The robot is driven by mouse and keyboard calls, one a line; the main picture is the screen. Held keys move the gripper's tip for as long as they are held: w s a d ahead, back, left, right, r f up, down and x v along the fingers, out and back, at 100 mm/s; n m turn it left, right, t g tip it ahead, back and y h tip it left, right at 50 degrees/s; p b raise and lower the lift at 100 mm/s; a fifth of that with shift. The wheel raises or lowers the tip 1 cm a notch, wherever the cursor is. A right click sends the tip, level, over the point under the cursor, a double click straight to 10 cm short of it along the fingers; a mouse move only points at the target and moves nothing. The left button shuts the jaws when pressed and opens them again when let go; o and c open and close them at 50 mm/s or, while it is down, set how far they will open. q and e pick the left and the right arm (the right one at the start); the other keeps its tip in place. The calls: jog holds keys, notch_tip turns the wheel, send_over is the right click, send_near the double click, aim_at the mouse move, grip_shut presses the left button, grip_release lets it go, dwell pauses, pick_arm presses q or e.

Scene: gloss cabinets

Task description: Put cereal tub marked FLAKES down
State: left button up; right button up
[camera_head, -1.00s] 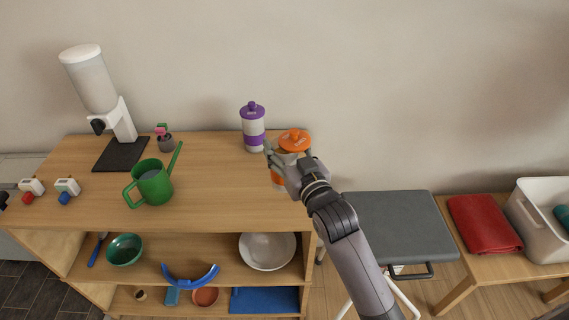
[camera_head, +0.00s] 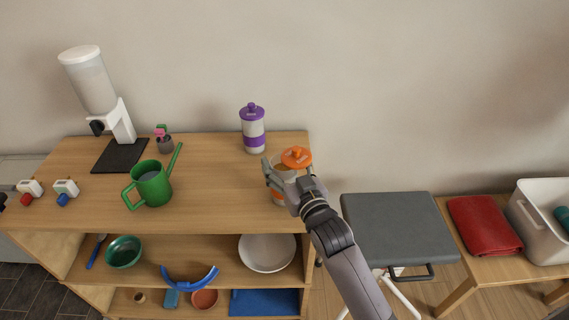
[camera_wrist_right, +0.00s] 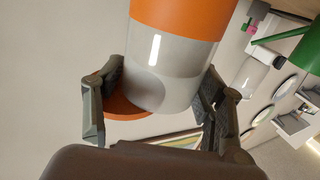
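The cereal tub with an orange lid (camera_head: 297,157), clear wall and orange band (camera_head: 278,197) is at the right end of the wooden shelf unit's top (camera_head: 225,190). My right gripper (camera_head: 289,170) has its fingers on either side of it. In the right wrist view, the fingers (camera_wrist_right: 160,95) press close against the tub's clear wall (camera_wrist_right: 165,65). I cannot read its marking, nor tell whether its base touches the top. A similar tub with a purple lid (camera_head: 253,128) stands upright behind it, apart. My left gripper is not in view.
The middle of the top is clear. The right edge is close to the held tub. A grey stool (camera_head: 400,228) stands beyond that edge.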

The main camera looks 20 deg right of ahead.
jog(key=shift+o, duration=0.8)
jog(key=shift+r, duration=0.1)
jog(key=s+d, duration=0.1)
jog(key=s, duration=1.1)
jog(key=shift+d+b, duration=0.2)
jog(key=shift+b, duration=0.25)
